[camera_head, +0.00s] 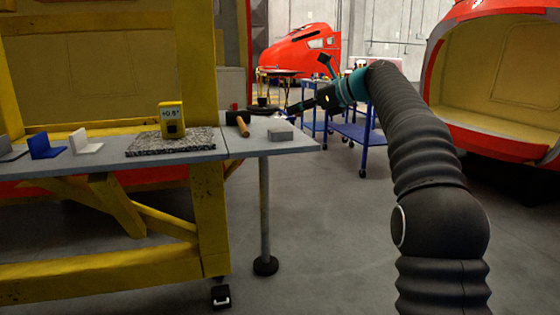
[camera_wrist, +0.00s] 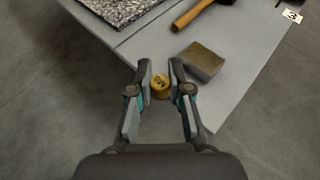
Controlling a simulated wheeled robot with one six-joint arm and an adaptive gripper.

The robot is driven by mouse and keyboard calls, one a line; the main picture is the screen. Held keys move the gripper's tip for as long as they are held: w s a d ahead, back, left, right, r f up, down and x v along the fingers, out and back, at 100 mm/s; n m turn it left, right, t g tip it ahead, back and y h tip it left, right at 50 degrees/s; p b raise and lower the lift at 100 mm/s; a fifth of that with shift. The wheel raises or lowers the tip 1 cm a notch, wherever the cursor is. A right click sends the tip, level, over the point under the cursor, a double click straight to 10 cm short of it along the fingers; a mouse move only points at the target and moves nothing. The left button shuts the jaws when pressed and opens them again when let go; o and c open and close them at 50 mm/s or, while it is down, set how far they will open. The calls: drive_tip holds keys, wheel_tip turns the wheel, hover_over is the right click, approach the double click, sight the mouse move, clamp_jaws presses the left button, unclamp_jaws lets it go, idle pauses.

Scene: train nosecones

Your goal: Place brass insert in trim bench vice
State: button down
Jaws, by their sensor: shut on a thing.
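A small round brass insert (camera_wrist: 160,88) sits between the two fingers of my gripper (camera_wrist: 160,70) in the wrist view. My gripper is shut on it, and it appears to be above the bench corner. In the head view my gripper (camera_head: 292,108) is small and dark beyond the bench end, and the insert cannot be made out. I cannot clearly identify the trim bench vice in either view; a dark part at the wrist view's top right edge is cut off.
The grey bench (camera_head: 270,146) holds a metal block (camera_wrist: 202,62), a hammer (camera_head: 242,127), a speckled stone plate (camera_head: 150,146) and a yellow level gauge (camera_head: 171,118). A white tag (camera_wrist: 291,15) lies near the top right. A blue cart (camera_head: 358,131) stands behind.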

drive_tip(key=s+d+f, duration=0.3)
drive_tip(key=s+f, duration=0.2)
drive_tip(key=f, duration=1.4)
drive_tip(key=s+d+f+t, duration=0.1)
drive_tip(key=s+d+f, duration=0.3)
drive_tip(key=f, duration=1.5)
drive_tip(key=s+d+f+m, duration=0.1)
drive_tip(key=s+d+f, duration=0.3)
drive_tip(key=f, duration=1.6)
drive_tip(key=s, duration=0.3)
drive_tip(key=shift+s+t+h, duration=0.3)
drive_tip(key=shift+h, duration=0.1)
